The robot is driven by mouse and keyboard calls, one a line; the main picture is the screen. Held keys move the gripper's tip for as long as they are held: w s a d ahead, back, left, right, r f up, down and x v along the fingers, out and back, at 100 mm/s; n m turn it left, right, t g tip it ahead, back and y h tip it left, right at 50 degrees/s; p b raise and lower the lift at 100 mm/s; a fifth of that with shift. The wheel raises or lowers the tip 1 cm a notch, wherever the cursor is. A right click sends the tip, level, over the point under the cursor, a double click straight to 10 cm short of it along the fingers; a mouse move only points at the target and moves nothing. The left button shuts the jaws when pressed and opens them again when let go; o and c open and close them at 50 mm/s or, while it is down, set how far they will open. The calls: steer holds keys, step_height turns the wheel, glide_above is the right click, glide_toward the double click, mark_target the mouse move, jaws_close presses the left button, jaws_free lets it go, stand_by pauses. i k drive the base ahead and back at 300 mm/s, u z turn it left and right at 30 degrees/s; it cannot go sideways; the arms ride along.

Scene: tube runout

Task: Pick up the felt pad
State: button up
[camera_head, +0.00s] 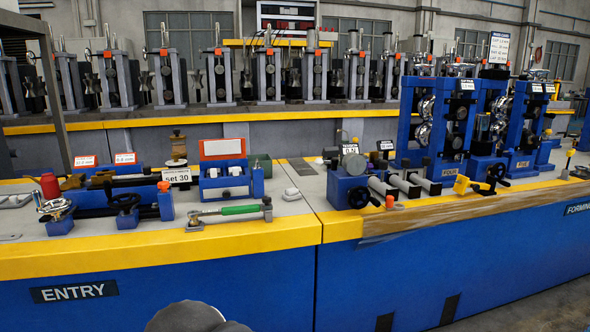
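I cannot pick out the felt pad with certainty. A flat dark grey rectangle (302,167) lies on the bench top right of the dark green cylinder (261,165). Either could be a pad, but both are too small to tell the material. My gripper's fingers are not in view. A dark grey rounded part at the bottom edge seems to be mine, in front of the bench and apart from these things.
Blue roll stands (461,125) rise at right. A second row of stands (217,75) lies behind.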

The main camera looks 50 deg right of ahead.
mark_target(212, 172)
steer(key=z, duration=1.25)
steer(key=i, duration=0.15)
